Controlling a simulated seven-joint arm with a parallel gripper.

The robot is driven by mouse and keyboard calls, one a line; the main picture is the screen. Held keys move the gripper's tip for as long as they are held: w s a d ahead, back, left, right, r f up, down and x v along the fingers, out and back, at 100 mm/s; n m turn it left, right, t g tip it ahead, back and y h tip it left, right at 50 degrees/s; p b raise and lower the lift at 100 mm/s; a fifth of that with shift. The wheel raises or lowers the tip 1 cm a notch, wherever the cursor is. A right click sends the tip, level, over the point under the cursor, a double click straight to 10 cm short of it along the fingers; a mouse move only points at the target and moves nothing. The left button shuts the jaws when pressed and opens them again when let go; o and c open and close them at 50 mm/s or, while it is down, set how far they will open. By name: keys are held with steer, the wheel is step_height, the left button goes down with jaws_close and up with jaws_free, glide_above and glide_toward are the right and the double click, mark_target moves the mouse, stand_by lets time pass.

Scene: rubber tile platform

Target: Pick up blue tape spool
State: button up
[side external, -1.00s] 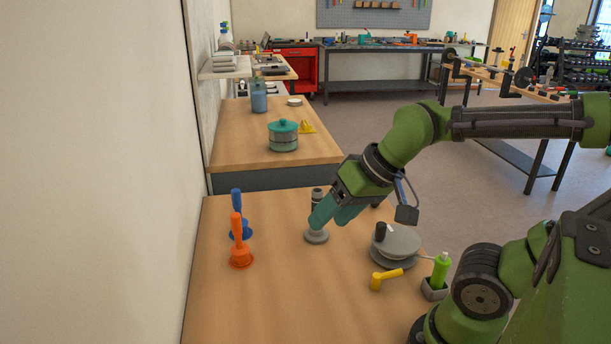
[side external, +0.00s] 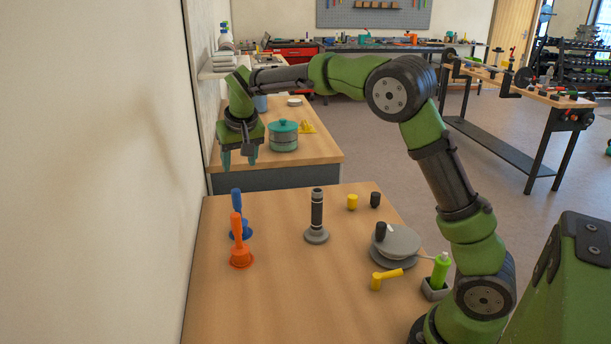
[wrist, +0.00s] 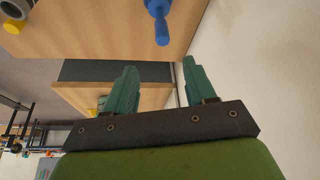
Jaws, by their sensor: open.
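I can make out no clear tape spool in blue. The blue things on the near table are an upright blue plunger-like tool (side external: 236,202) with a round blue base, at the left behind an orange one. Its blue handle also shows at the top of the wrist view (wrist: 160,22). My gripper (side external: 239,160) is open and empty, high above and behind the blue tool, fingers pointing down. In the wrist view its two teal fingers (wrist: 159,68) stand apart with nothing between them.
The orange plunger-like tool (side external: 238,245) stands in front of the blue one. A grey post (side external: 316,215), yellow (side external: 352,202) and black (side external: 375,199) cylinders, a grey disc stack (side external: 400,243), a yellow tool (side external: 385,277) and a green bottle (side external: 440,268) are to the right. A wall borders the left.

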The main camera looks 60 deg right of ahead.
mark_target(236, 202)
steer(key=x, duration=1)
steer(key=shift+f, duration=0.45)
steer(key=x, duration=0.5)
steer(key=shift+w+a+f, duration=0.1)
steer(key=shift+a+f, duration=0.15)
steer(key=shift+f, duration=0.05)
steer(key=shift+r, duration=0.1)
jaws_close()
